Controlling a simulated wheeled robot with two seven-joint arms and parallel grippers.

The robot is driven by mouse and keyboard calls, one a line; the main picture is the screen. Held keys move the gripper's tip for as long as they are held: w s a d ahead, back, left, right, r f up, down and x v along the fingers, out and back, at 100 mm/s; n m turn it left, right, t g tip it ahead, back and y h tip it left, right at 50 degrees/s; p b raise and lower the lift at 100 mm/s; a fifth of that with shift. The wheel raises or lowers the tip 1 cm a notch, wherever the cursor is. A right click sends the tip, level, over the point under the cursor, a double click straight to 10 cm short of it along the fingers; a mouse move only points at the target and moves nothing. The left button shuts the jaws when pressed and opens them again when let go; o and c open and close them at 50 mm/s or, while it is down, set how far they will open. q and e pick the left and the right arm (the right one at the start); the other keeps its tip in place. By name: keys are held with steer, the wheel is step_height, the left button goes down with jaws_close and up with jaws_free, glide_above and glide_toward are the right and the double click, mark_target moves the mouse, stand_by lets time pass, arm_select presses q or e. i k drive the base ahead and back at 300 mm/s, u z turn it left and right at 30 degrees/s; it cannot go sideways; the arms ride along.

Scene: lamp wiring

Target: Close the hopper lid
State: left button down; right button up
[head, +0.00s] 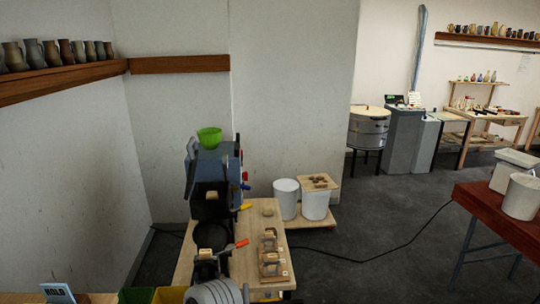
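A blue-grey and black machine (213,165) stands at the left end of the wooden table. A tilted black panel (211,208) with a small tan block shows on its front. It may be the hopper lid, but I cannot tell for sure. Below it is a dark round opening or pan (210,236), with another tan block (207,253) in front. A green bowl (209,136) sits on top of the machine. Neither of my grippers can be made out in the head view.
The wooden table (188,270) carries small wooden frames (270,262). A yellow handle (245,207) and red handle (238,244) stick out right. A ridged grey cylinder (215,292) is at the bottom. White buckets (286,200) stand behind. A black cable crosses the floor.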

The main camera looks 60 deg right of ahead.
mark_target(194, 141)
steer(key=z, duration=1.55)
steer(key=i, duration=0.05)
steer(key=z, duration=0.05)
